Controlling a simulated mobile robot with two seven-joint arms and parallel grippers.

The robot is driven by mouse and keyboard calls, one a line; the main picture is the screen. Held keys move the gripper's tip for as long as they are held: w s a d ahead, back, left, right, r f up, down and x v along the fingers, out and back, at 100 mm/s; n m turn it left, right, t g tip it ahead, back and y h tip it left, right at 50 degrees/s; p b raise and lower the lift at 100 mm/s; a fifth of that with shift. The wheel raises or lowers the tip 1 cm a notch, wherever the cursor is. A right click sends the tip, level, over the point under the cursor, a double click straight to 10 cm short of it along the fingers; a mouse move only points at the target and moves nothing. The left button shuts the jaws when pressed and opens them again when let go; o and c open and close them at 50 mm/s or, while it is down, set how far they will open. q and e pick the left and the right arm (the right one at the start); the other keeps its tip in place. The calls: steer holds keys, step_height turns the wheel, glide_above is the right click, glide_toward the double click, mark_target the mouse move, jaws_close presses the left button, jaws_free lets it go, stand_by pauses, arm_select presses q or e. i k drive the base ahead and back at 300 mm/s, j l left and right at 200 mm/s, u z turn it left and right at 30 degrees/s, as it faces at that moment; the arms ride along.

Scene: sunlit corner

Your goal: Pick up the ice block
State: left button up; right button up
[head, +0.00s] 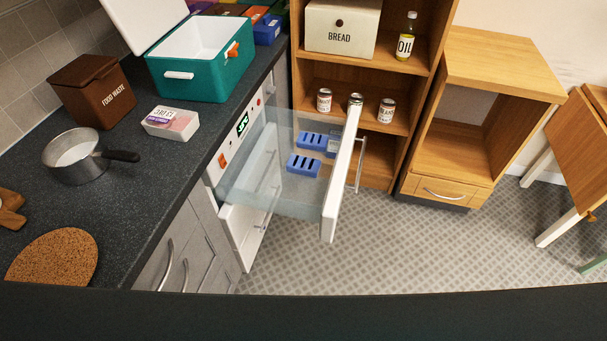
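Blue slotted blocks, which look like the ice blocks, lie in an open clear-sided drawer. One block (303,165) is nearer the front of the picture and another (312,141) lies just behind it. More blue shows at the right of the rear block, but I cannot tell whether it is a separate piece. The drawer (336,190) is pulled out from the white appliance under the counter, with its white front facing right. Neither of my grippers is in view.
A teal cool box (203,68) stands open on the dark counter. A packet (171,123), a brown food waste bin (93,90), a saucepan (78,157) and a cork mat (54,258) are also there. Wooden shelves (372,127) stand behind the drawer. Patterned floor (400,245) is clear to its right.

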mark_target(298, 164)
steer(key=l+u, duration=0.1)
steer(key=u, duration=1.25)
steer(key=k+l, duration=0.1)
steer(key=l, duration=2.7)
steer(key=k, duration=0.05)
